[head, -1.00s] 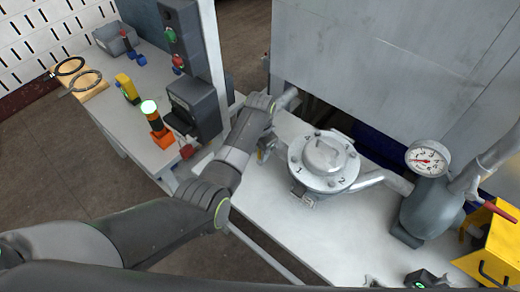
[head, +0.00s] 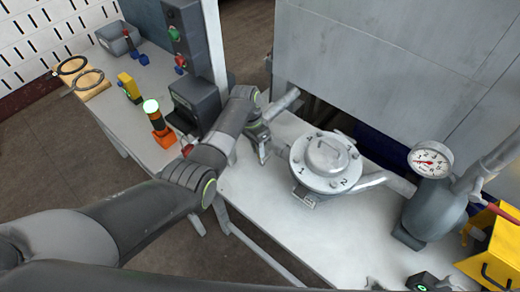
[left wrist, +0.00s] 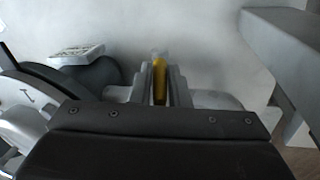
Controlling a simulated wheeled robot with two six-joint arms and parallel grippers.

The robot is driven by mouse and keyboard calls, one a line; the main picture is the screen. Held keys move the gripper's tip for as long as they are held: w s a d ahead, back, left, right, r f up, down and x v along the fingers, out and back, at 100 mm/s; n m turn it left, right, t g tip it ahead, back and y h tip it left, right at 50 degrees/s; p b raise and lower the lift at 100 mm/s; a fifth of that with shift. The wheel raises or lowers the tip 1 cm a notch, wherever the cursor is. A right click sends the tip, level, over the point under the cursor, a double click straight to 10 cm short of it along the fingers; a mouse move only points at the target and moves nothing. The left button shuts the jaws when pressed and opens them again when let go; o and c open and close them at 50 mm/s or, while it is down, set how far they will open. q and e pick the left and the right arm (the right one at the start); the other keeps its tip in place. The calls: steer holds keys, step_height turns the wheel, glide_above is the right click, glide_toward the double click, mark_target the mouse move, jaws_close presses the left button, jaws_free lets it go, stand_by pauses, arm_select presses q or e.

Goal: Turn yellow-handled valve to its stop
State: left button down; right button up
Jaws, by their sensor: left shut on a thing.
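The yellow valve handle (left wrist: 160,82) shows in the left wrist view as a narrow upright strip between the two fingers of my left gripper (left wrist: 160,88). The gripper is shut on it. In the head view my left gripper (head: 263,152) points down at the left side of the white bench, left of the round flanged vessel. There the gripper and wrist hide the handle, and the valve body cannot be made out. My right gripper is in neither view.
The flanged vessel (head: 325,162) with numbered bolts stands close to the right of my left gripper. A pressure gauge (head: 430,162) and a yellow box (head: 492,248) are farther right. A large grey cabinet (head: 385,70) rises behind. A second bench (head: 120,115) holds tools at left.

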arm_select(q)
steer(key=shift+a, duration=0.1)
stand_by(0.3)
steer(key=c, duration=1.4)
jaws_free()
steer(key=shift+w, duration=0.1)
steer(key=shift+b+v, duration=0.75)
steer(key=shift+v, duration=3)
